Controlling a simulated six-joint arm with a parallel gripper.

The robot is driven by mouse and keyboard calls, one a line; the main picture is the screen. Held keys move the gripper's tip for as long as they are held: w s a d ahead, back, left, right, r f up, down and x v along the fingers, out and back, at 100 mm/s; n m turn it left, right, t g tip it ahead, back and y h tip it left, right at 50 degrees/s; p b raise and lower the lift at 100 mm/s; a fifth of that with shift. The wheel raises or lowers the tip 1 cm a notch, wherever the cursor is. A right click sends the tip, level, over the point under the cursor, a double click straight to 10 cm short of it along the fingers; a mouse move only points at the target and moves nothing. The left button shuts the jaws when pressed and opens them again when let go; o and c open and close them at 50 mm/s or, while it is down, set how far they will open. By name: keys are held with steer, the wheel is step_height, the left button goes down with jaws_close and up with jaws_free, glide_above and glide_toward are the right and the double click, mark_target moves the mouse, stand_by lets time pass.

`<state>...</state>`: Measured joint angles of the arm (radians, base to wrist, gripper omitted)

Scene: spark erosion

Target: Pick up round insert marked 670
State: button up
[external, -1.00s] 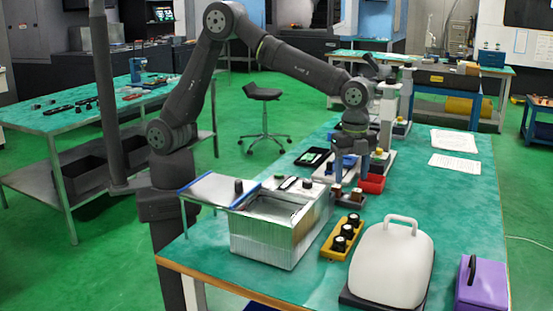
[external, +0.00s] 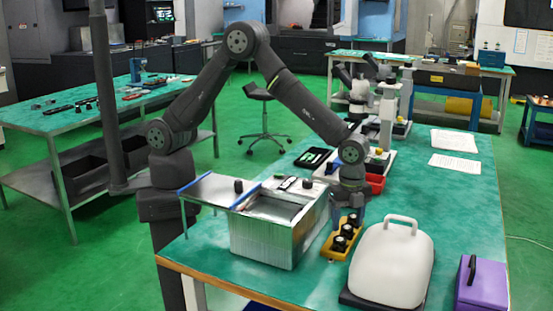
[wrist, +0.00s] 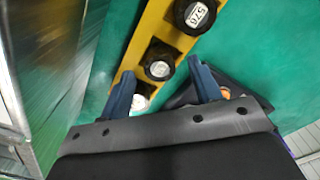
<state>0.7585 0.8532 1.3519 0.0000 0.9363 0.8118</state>
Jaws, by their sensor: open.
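A yellow holder (external: 328,251) with black round inserts in a row stands on the green bench. In the wrist view the holder (wrist: 143,42) runs diagonally. Its top insert (wrist: 195,14) has a white label that looks like 570 or 670; I cannot tell which. The middle insert (wrist: 159,61) has a white label too blurred to read. A third pale-topped insert (wrist: 140,103) is partly hidden near my left finger. My gripper (wrist: 161,70) is open and empty, its blue fingers on either side of the middle insert in the picture. In the external view my gripper (external: 348,213) is at the holder's far end.
A metal tank (external: 268,245) with a raised lid (external: 218,190) stands close left of the holder. A white handled cover (external: 391,265) is close to the right. A red bin (external: 376,184) lies behind, and a purple box (external: 481,284) is at far right.

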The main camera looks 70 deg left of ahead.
step_height(320, 180, down, 2)
steer(key=shift+f, duration=0.1)
jaws_close()
